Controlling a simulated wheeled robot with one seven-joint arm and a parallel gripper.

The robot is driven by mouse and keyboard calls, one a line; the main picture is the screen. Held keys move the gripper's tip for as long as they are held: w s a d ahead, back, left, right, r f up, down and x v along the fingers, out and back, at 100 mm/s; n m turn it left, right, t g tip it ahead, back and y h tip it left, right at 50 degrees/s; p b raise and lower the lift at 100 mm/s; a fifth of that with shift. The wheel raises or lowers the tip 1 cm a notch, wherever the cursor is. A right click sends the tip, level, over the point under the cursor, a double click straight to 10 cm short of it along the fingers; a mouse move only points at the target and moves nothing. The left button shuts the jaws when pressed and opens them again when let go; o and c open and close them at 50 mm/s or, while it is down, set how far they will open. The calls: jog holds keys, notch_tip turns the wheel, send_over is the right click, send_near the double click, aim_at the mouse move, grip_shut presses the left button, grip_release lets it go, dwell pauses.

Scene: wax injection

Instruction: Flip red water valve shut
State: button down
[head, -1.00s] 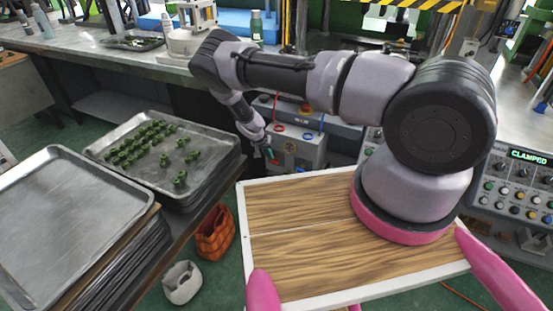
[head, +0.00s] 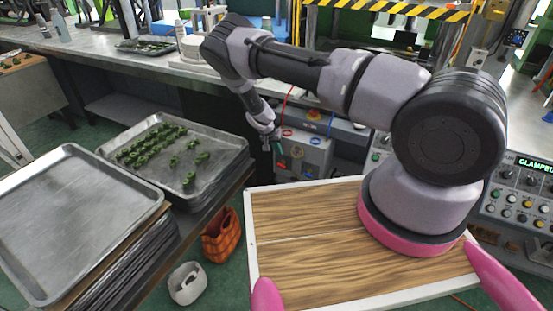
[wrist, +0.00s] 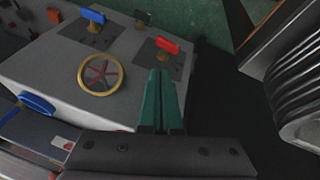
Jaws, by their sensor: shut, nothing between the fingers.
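The red water valve (wrist: 167,45) has a short red lever handle and stands on a dark plate on top of a grey machine box (wrist: 50,60). In the wrist view my gripper (wrist: 161,72) has its teal fingers together and empty, pointing at the red valve's base. The tips appear just short of the handle; I cannot tell whether they touch its stem. In the head view my gripper (head: 279,154) hangs at the left side of the grey box (head: 312,158), and the red valve's handle is not clear there.
A blue valve (wrist: 93,16), a yellow-rimmed handwheel (wrist: 100,74) and another blue handle (wrist: 36,103) sit near the red valve. Trays (head: 75,215) stand left in the head view.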

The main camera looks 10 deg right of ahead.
jog(key=w+a+r, duration=0.1)
jog(key=a+r, duration=0.5)
jog(key=a, duration=0.1)
jog(key=shift+a+r, duration=0.25)
jog(key=shift+a, duration=0.1)
